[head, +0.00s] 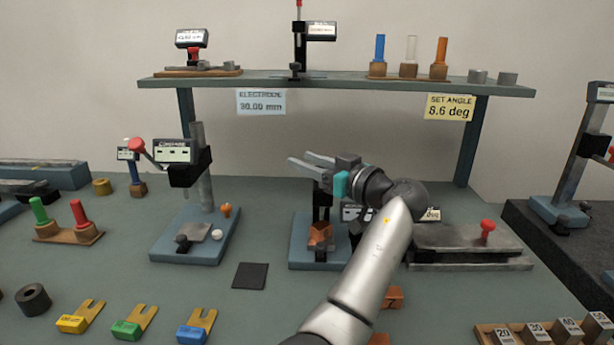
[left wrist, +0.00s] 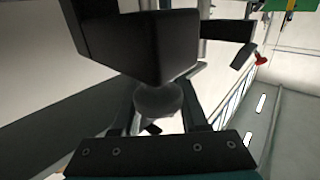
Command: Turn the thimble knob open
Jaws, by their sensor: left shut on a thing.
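My left gripper (head: 302,161) reaches in from the lower right in the head view, its fingers pointing left above a blue-based device (head: 316,254). In the left wrist view my left gripper (left wrist: 160,110) has a finger on each side of a grey rounded knob (left wrist: 158,99), which I take for the thimble knob, and is shut on it. A dark block (left wrist: 150,45) sits just beyond the knob. In the head view the knob is not distinguishable and my arm covers part of the device and its display. My right gripper is not in view.
A comparator stand (head: 186,244) is to the left, with a black square pad (head: 251,276) in front of it. A slide with a red knob (head: 487,227) is at the right. A shelf (head: 340,84) spans above. Several forked gauges (head: 133,323) lie at the front left.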

